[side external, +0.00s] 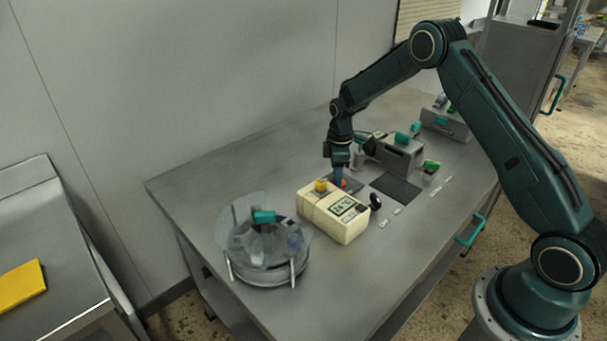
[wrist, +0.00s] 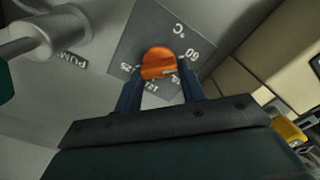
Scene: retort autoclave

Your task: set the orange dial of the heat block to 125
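The orange dial (wrist: 157,62) sits on a dark grey plate (wrist: 140,40) marked °C in the wrist view. Printed figures include 60 at its right, one that looks like 121 below and one ending in 25 at its lower left. A pale mark shows on the dial's lower right edge; the figure it points to is unclear. My gripper (wrist: 160,75) has one finger on each side of the dial, with little or no gap; contact is unclear. In the side external view my gripper (side external: 340,177) points down beside the orange dial (side external: 344,183), which is partly hidden.
A cream box with a display (side external: 335,213) stands close to my gripper. A round vessel with a clear lid (side external: 265,250) is at the table's front left. A grey unit with teal parts (side external: 400,155) stands behind. A metal fitting (wrist: 50,35) lies near a PUMP label.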

